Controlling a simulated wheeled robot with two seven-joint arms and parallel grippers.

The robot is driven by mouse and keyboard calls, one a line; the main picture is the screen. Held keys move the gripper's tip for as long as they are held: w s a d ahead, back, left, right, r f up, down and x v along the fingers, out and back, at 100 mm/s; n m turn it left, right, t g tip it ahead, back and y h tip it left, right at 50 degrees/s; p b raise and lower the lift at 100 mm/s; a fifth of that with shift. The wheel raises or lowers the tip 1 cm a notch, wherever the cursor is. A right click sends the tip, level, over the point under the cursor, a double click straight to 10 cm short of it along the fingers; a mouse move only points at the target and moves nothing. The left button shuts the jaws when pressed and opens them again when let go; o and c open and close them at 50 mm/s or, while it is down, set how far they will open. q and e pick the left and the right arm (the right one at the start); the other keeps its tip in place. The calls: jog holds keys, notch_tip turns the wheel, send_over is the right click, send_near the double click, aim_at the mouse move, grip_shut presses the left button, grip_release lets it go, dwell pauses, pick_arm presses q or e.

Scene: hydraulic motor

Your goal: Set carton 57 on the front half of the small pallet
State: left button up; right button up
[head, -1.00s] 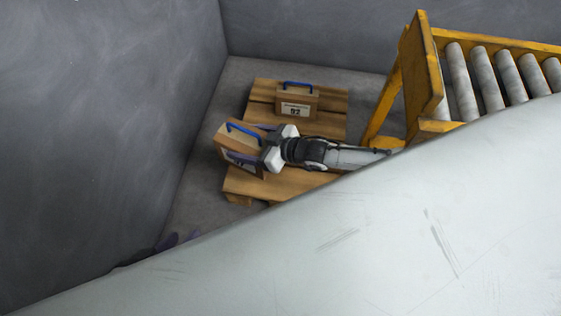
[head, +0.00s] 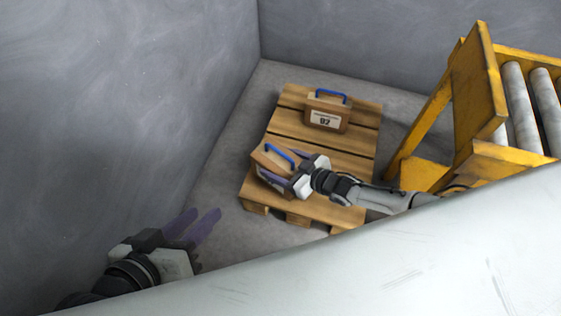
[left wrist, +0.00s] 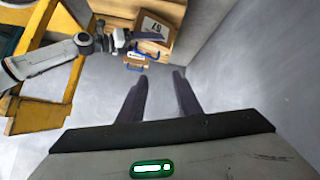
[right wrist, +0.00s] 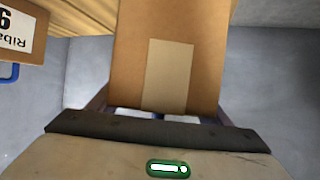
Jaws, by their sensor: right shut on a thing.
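The small pallet (head: 330,208) is wooden and lies on the floor in the corner. Carton 57 (head: 265,178) is brown with a blue handle and appears over the pallet's near left edge; I cannot tell whether it touches the boards. My right gripper (head: 292,178) is shut on it, and the carton (right wrist: 172,45) fills the space between the fingers in the right wrist view. Its label (left wrist: 154,27) shows upside down in the left wrist view, hard to read. My left gripper (head: 198,226) is open and empty, left of the pallet; its fingers (left wrist: 160,90) show apart.
Carton 92 (head: 327,112) stands upright on the pallet's far half and also shows in the right wrist view (right wrist: 28,35). A yellow roller conveyor (head: 475,110) stands right of the pallet. Grey walls (head: 120,100) close in the left and back. My pale body hides the lower right.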

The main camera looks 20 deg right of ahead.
jog(key=shift+w+a+f+b, duration=0.1)
jog(key=shift+w+f+b, duration=0.1)
jog(key=shift+f+b, duration=0.75)
jog(key=shift+f, duration=0.35)
jog(key=shift+r, duration=0.1)
pick_arm(q)
jog(key=shift+d+r+t+h, duration=0.2)
jog(key=shift+d+r+h, duration=0.05)
jog(key=shift+r, duration=0.2)
jog(key=shift+d+r+t+h, duration=0.2)
jog(key=shift+d+r+h, duration=0.05)
jog(key=shift+r, duration=0.2)
pick_arm(e)
jog(key=o, duration=2.1)
jog(key=shift+s+f, duration=0.2)
jog(key=shift+f, duration=0.15)
jog(key=shift+r, duration=0.1)
